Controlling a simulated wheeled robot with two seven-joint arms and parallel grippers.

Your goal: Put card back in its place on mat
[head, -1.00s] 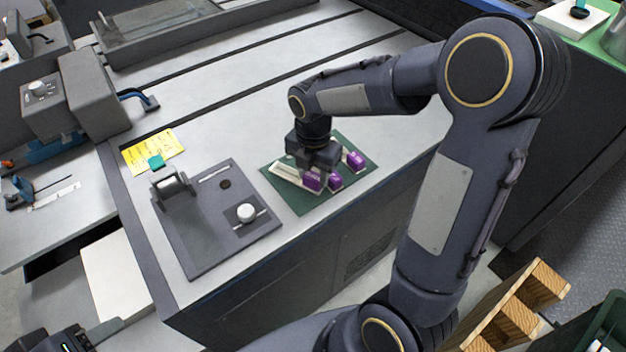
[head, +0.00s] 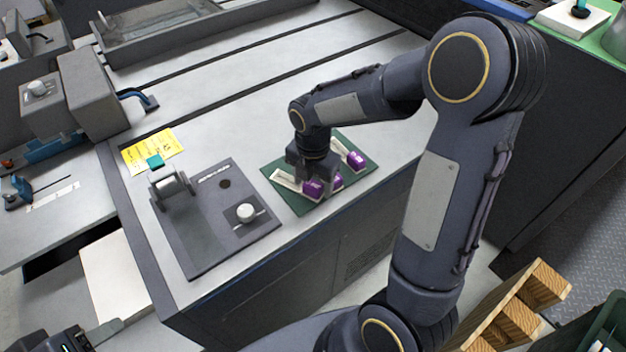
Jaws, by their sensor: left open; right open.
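Several pale strips with purple blocks at one end, which seem to be the cards, lie on a dark green mat (head: 306,207). The left card (head: 288,181) has its purple block at the mat's front edge. The middle card's purple block (head: 337,183) is partly hidden by my gripper. The right card (head: 356,159) lies near the mat's right side. My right gripper (head: 316,176) is open, pointing down over the mat, close above the left and middle cards. Whether it touches one cannot be seen. My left gripper (head: 68,343) is open at the bottom left edge, partly cut off, away from the mat.
A grey plate (head: 205,245) with a white knob (head: 245,211) and a small roller stand (head: 172,185) is left of the mat. A yellow note (head: 150,150) lies behind it. The bench top behind the mat is clear. Wooden slats (head: 515,310) stand at bottom right.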

